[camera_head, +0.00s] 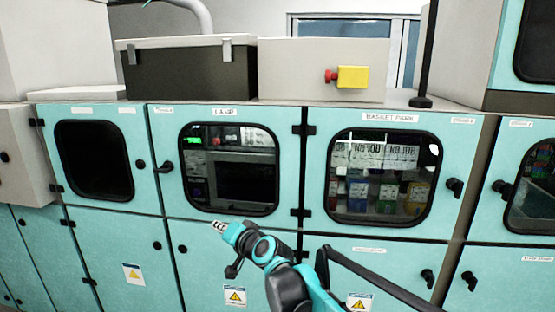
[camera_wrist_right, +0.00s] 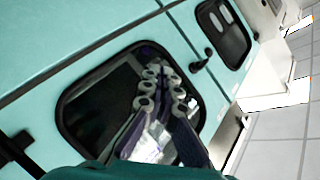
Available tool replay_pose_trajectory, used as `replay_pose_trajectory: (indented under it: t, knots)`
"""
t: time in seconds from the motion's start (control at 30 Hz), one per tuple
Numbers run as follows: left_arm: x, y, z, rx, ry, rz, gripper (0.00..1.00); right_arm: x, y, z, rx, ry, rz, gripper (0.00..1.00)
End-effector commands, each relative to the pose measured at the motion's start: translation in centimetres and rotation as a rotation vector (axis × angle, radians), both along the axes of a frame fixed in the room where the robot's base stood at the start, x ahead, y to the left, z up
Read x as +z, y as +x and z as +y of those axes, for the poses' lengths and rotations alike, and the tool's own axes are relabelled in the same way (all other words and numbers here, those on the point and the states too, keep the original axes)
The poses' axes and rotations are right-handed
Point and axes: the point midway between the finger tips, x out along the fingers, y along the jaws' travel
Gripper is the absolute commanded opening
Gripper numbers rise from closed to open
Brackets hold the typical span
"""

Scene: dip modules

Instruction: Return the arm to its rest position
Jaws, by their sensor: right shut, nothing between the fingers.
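My right arm (camera_head: 290,285) comes up from the bottom of the head view, bent, in front of the teal cabinets. Its gripper (camera_head: 219,227) points left, just below the window of the door labelled LAMP (camera_head: 230,168). In the right wrist view the fingers of the right gripper (camera_wrist_right: 163,85) lie close together and hold nothing. Behind them is a dark cabinet window (camera_wrist_right: 100,105). My left gripper does not show in either view.
The door labelled BASKET PARK (camera_head: 290,230) is closed, with bottles and boxes behind its glass. Black knobs (camera_head: 454,187) stick out from the doors. A yellow box with a red button (camera_head: 352,77) sits on top.

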Motion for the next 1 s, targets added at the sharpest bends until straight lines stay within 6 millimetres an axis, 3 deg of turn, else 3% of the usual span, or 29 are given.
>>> replay_pose_trajectory:
  t: [0.03,0.17,0.4,0.6,0.7,0.8,1.0]
  knots:
    - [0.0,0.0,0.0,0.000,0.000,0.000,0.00,-0.3,-2.0,-3.1,-0.004,-0.068,0.003,0.00]
    - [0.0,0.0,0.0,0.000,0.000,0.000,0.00,-2.5,-7.2,-9.9,-0.008,-0.252,0.026,0.00]
    - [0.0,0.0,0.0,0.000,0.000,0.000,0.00,-9.6,-18.5,-22.3,-0.041,-0.590,0.139,0.00]
    - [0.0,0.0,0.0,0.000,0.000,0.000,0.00,-16.0,-27.1,-30.2,-0.083,-0.813,0.266,0.00]
    - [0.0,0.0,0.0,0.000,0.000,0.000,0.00,-18.1,-29.8,-32.5,-0.097,-0.879,0.312,0.00]
    - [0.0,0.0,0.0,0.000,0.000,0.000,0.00,-19.2,-31.2,-33.7,-0.106,-0.915,0.337,0.00]
    - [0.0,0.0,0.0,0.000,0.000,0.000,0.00,-19.5,-31.5,-34.0,-0.108,-0.924,0.345,0.00]
